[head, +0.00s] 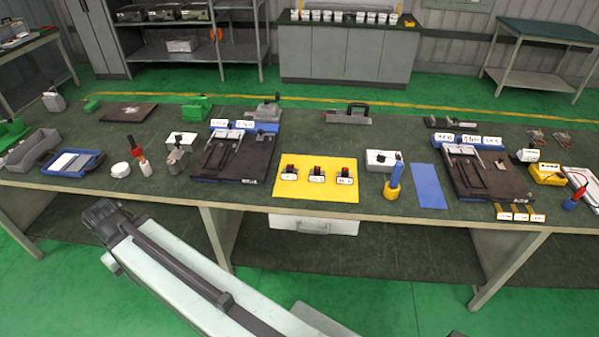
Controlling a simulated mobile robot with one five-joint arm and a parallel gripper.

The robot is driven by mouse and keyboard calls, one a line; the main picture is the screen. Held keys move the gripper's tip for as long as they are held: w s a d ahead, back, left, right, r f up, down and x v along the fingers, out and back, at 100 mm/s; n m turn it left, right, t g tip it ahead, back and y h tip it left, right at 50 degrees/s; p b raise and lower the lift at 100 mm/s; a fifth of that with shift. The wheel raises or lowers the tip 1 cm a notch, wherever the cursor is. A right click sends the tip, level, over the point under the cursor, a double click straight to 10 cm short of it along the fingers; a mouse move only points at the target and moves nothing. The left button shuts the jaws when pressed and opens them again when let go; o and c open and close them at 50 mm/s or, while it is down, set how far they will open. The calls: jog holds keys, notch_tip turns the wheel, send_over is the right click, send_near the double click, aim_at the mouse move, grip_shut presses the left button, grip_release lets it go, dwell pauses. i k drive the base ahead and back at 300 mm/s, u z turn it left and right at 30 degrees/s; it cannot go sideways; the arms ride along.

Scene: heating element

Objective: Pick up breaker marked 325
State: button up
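The label print is too small to read, so I cannot tell which is marked 325. My white and dark arm lies across the lower foreground, in front of the bench and apart from the breakers. I cannot make out my gripper's fingers in this view.
Dark fixtures stand left (235,152) and right (485,172) of the mat. A white-labelled box (380,158), a blue-and-yellow upright tool (394,180) and a blue mat (427,186) are just right of it. The bench's front edge is clear before the yellow mat.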

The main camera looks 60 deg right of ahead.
aim_at(316, 175)
jog(key=u, duration=0.05)
jog(key=i, duration=1.1)
jog(key=z, duration=0.5)
